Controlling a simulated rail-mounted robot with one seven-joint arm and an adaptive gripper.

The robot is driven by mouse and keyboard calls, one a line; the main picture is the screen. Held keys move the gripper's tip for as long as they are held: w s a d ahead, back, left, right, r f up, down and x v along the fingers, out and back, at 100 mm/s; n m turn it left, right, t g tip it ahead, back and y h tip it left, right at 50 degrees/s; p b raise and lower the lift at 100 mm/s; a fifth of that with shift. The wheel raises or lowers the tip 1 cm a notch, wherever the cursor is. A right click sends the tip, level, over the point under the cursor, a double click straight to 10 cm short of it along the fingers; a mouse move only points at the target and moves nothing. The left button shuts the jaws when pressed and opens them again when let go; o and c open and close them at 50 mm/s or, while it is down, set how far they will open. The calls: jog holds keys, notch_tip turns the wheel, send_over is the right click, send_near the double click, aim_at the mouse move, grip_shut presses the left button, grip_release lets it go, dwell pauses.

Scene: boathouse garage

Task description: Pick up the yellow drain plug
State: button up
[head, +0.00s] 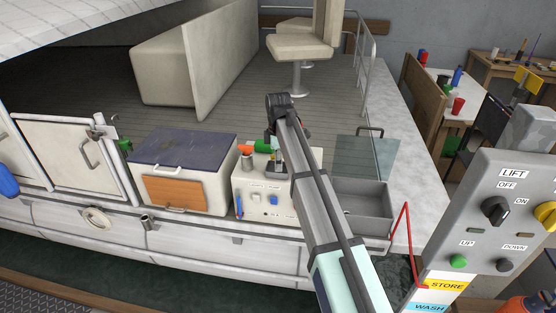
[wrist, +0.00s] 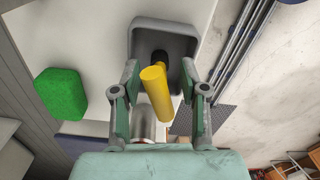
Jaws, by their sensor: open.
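The yellow drain plug (wrist: 156,92) shows in the wrist view as a yellow cylinder with a dark end. Its dark end is over or inside a small grey holder (wrist: 145,30); I cannot tell how deep it sits. My gripper (wrist: 160,72) is open, with one finger on each side of the plug and a visible gap at both sides. In the head view my gripper (head: 277,162) hangs down over the top of a white control box (head: 262,207). I cannot make out the plug there, as my arm and gripper cover that spot.
A green block (wrist: 62,94) lies left of the plug, and a metal cup (wrist: 144,127) stands close by. In the head view a blue-lidded cooler (head: 185,148) is left of the white box; an open grey bin (head: 375,226) is right. A rail (head: 362,70) runs behind.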

jog(key=c, duration=0.8)
grip_shut()
jog(key=shift+r, duration=0.15)
